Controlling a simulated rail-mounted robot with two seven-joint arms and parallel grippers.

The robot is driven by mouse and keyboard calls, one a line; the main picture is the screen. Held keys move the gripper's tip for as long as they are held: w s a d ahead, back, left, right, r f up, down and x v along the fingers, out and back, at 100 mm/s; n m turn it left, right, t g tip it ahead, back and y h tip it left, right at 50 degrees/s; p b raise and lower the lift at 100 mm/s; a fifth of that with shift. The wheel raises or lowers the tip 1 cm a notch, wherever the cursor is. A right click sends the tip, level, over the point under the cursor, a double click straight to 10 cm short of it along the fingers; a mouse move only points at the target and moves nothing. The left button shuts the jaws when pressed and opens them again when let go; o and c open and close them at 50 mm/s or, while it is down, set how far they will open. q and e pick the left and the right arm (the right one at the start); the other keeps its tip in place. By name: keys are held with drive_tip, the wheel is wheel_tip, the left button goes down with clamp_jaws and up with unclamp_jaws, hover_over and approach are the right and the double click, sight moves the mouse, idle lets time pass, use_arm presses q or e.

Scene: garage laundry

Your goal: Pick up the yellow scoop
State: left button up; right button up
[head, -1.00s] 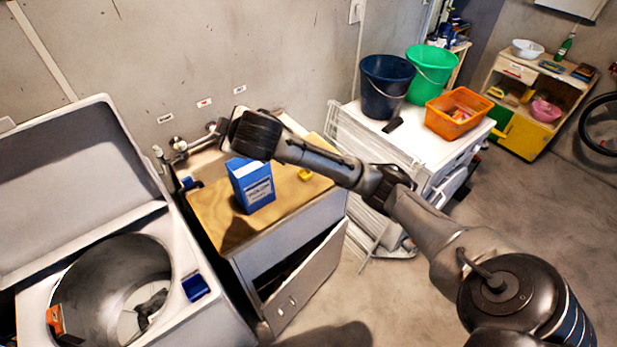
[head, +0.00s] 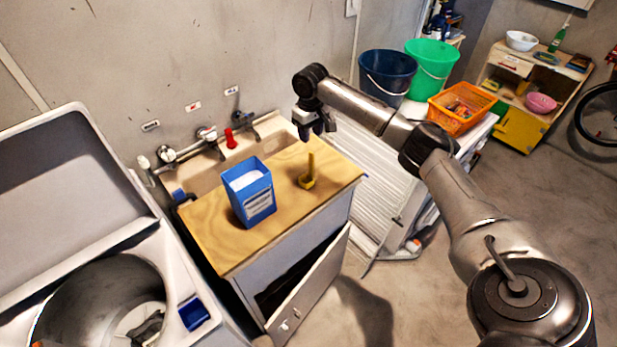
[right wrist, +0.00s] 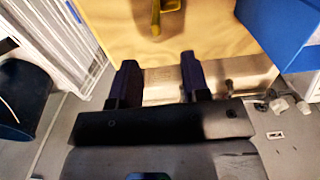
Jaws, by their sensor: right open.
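The yellow scoop (head: 307,181) stands on the wooden worktop (head: 222,248) with its handle pointing up, right of the blue box. In the right wrist view the scoop (right wrist: 156,30) shows at the top, ahead of the fingertips and partly cut off by the frame edge. My right gripper (head: 318,128) is open and empty. It hangs above the back of the worktop, just behind and above the scoop, and does not touch it. Its two fingers (right wrist: 160,78) are spread apart in the right wrist view. My left gripper is not in view.
The open blue box (head: 252,195) stands on the worktop left of the scoop. Behind it are a sink and taps (head: 205,135). A white drying rack (head: 368,200), a dark blue bucket (head: 388,72), a green bucket (head: 432,62) and an orange basket (head: 440,118) are at the right.

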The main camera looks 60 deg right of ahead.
sight(311, 153)
drive_tip(key=shift+d+f, duration=0.15)
drive_tip(key=shift+f, duration=2.7)
drive_tip(key=shift+d+f, duration=0.15)
drive_tip(key=shift+f, duration=2.65)
clamp_jaws()
